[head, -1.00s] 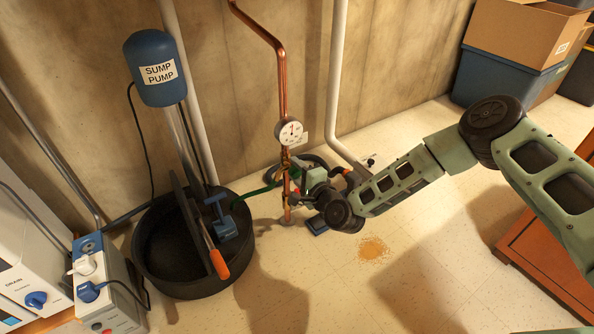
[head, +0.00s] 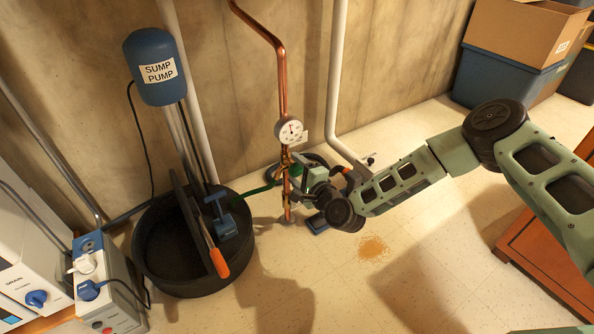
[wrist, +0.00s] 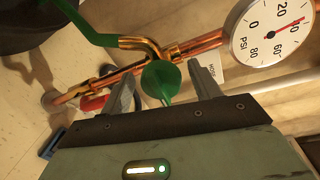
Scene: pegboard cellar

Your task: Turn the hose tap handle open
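The green tap handle (wrist: 160,82) sits on the brass hose tap (wrist: 140,44) on the copper pipe, with the green hose (wrist: 80,22) running off to the upper left. My gripper (wrist: 163,88) is open, with one grey finger on each side of the green handle. Gaps show between the handle and both fingers. In the head view my gripper (head: 296,178) is at the copper pipe (head: 283,85), below the gauge, and hides most of the tap. The green hose (head: 258,190) shows to its left.
A round pressure gauge (wrist: 272,28) and a paper tag (wrist: 207,66) are close to the right finger. A red handle (wrist: 92,103) lies lower on the pipe. A black basin (head: 150,275) stands left, and a brown patch (head: 373,248) marks the open floor.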

